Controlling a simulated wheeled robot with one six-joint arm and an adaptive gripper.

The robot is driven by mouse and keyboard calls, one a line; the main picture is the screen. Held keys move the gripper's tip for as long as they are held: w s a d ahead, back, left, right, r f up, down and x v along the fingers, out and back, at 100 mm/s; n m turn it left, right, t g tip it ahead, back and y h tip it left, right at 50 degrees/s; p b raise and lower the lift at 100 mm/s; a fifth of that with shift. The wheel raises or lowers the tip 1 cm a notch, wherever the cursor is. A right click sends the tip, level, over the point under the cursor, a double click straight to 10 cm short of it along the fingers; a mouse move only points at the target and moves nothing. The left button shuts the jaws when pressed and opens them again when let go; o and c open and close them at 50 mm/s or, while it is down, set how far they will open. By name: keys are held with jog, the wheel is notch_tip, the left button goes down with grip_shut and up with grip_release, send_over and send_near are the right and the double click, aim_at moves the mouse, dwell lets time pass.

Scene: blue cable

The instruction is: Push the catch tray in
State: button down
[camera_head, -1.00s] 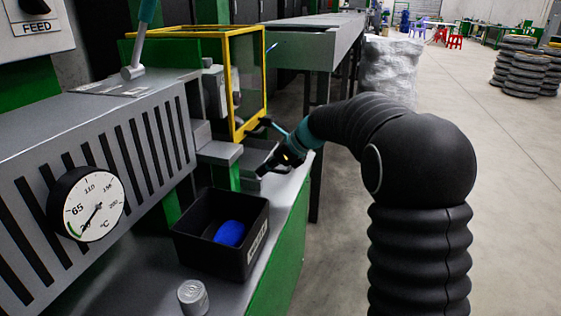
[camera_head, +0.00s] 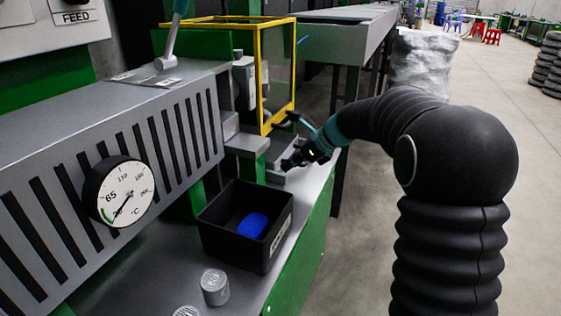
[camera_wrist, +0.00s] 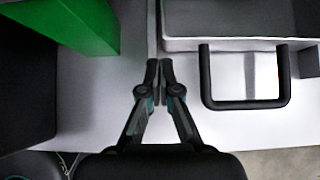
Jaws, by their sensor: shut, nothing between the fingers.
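My gripper (camera_head: 290,164) is low over the bench at the tray's near end. In the wrist view my gripper (camera_wrist: 159,66) is shut and empty, with its fingertips left of the handle and close to the tray's left corner. I cannot tell whether they touch it.
A black bin (camera_head: 219,235) holding a blue object (camera_head: 252,225) stands on the bench nearer me. A grey cylinder (camera_head: 215,287) stands in front of it. A green block (camera_wrist: 85,25) is left of my fingers. Open floor lies to the right.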

jog(key=d+f+v, duration=0.1)
jog(key=v, duration=1)
jog(key=s+d+f+n+g+h, duration=0.1)
jog(key=s+d+f+n+h, duration=0.3)
jog(key=s+f+n, duration=0.45)
jog(key=s+d+r+n+t+h, duration=0.1)
jog(key=s+n+h, duration=0.1)
jog(key=s+n, duration=0.5)
jog(key=s+d+r+n+t+h, duration=0.1)
jog(key=s+n, duration=0.5)
jog(key=s, duration=1.3)
jog(key=shift+r+n+t+h, duration=0.35)
jog(key=shift+r+t+h, duration=0.25)
jog(key=shift+r+h, duration=0.1)
jog(key=shift+s+d, duration=0.1)
